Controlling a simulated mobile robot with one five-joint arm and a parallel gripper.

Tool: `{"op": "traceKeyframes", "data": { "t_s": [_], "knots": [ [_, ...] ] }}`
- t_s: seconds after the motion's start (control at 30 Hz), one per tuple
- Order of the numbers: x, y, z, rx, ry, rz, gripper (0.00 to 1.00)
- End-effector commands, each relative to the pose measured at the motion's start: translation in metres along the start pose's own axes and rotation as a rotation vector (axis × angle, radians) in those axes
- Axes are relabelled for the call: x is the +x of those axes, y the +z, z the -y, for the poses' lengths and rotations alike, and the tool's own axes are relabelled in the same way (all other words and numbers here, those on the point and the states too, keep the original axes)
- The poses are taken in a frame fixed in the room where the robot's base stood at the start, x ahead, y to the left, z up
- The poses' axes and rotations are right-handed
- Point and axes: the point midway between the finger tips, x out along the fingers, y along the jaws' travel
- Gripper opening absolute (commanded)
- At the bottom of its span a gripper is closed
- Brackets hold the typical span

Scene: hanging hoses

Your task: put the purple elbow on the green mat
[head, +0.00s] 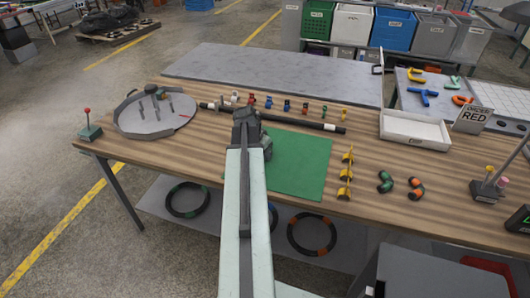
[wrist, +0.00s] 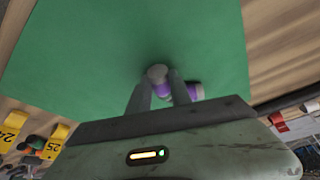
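The purple elbow (wrist: 195,91) shows in the wrist view between and beside the fingertips of my gripper (wrist: 161,82). It has purple bands and a grey end. My gripper looks shut on it, over the green mat (wrist: 90,50). A dark shadow lies on the mat close by; I cannot tell whether the elbow touches the mat. In the head view my gripper (head: 248,122) is at the far left part of the green mat (head: 305,165), and my arm covers the mat's left side. The elbow is hidden there.
A long black hose (head: 300,122) lies behind the mat, with several small coloured fittings beyond it. A yellow numbered stand (head: 346,175) is right of the mat, then a green-banded elbow (head: 385,181) and an orange-banded elbow (head: 416,188). A grey round tray (head: 150,130) stands left.

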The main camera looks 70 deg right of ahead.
Motion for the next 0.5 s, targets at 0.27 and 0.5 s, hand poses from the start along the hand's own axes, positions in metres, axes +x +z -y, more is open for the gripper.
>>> {"op": "traceKeyframes", "data": {
  "t_s": [0.27,0.5],
  "knots": [
    [0.0001,-0.0001,-0.0002,0.0,0.0,0.0,0.47],
    [-0.0059,-0.0024,-0.0006,0.001,0.0,0.0,0.47]
  ]
}}
